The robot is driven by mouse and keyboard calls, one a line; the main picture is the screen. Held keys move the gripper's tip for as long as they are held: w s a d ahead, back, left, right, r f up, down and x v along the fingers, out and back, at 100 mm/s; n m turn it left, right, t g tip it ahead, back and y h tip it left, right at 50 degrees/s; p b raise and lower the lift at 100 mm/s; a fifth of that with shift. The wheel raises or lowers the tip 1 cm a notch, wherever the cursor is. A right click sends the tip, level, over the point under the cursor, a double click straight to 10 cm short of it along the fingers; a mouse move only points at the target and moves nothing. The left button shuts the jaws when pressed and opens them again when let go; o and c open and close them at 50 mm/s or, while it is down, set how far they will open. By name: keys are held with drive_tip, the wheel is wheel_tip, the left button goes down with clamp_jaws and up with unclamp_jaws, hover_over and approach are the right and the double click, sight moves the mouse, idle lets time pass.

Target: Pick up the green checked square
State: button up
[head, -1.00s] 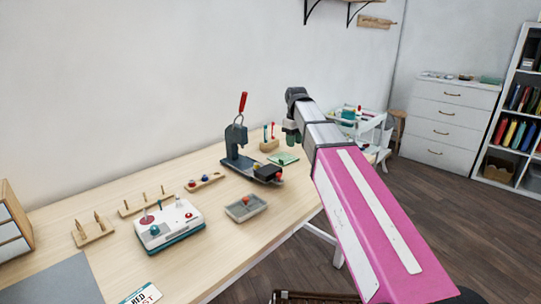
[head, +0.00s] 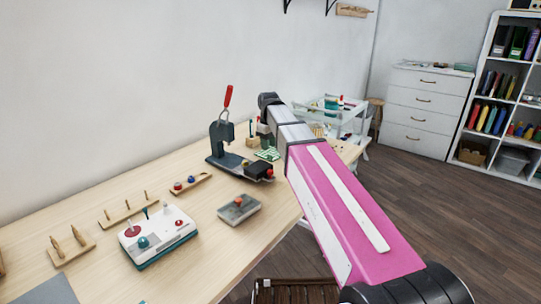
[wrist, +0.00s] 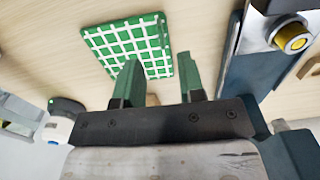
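The green checked square (wrist: 128,42) is a flat piece with a white grid, lying on the wooden table in the wrist view. In the head view the square (head: 268,154) lies at the table's far end, just right of the dark lever press. My gripper (wrist: 160,66) is open, its two green fingers apart with nothing held between them. The fingertips overlap the square's near edge in the wrist view; their height above it is hard to tell. In the head view my arm hides most of the gripper.
The dark press (head: 222,145) with a red lever stands close beside the square. A grey tray (head: 240,209), a white button box (head: 160,237) and pegged wooden racks (head: 127,212) sit nearer on the table. A white cart (head: 345,118) stands beyond the table's end.

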drive_tip(key=f, duration=0.5)
drive_tip(key=shift+s+d, duration=0.15)
drive_tip(key=shift+s, duration=0.15)
clamp_jaws()
